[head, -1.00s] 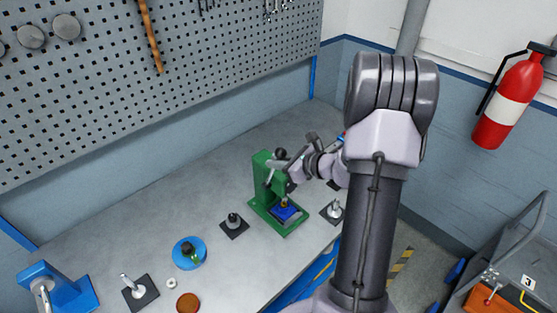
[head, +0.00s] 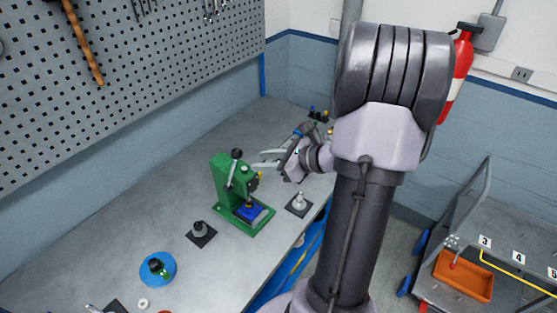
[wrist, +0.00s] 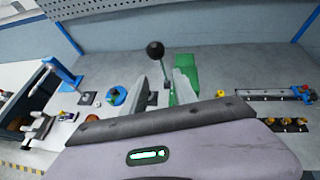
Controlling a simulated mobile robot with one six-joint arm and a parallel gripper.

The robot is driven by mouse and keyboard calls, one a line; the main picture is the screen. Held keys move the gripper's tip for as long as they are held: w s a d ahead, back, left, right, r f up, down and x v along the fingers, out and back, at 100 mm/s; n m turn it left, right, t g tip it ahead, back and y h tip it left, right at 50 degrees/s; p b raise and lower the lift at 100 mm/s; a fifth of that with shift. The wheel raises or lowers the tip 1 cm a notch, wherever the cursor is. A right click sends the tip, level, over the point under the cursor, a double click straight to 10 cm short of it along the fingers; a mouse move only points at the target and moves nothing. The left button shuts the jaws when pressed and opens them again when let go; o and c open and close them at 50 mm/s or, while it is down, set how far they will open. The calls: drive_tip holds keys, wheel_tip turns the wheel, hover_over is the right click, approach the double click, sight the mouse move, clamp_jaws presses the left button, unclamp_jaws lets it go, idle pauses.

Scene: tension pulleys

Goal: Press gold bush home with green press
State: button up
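The green press (head: 224,178) stands on the bench, its lever with a black ball knob (head: 237,154) raised. A blue block (head: 262,210) sits on the press base, with a small gold piece (head: 249,205), likely the gold bush, at it under the ram. How deep it sits is too small to tell. My gripper (head: 258,159) is open and empty, at about knob height to the right of the press. In the wrist view, the black knob (wrist: 155,49) and its rod show beyond and between my spread fingers (wrist: 166,80); the green press (wrist: 186,75) is partly hidden behind the right finger.
A dark pad with a grey post (head: 200,230) lies left of the press, another (head: 299,204) lies right. A blue round dish (head: 158,269) is at the front left. A pegboard wall (head: 150,70) is behind. An orange tray (head: 463,275) rests on a cart at right.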

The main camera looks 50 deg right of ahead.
drive_tip(key=v, duration=0.5)
drive_tip(key=shift+s+r, duration=0.1)
drive_tip(key=shift+s, duration=0.05)
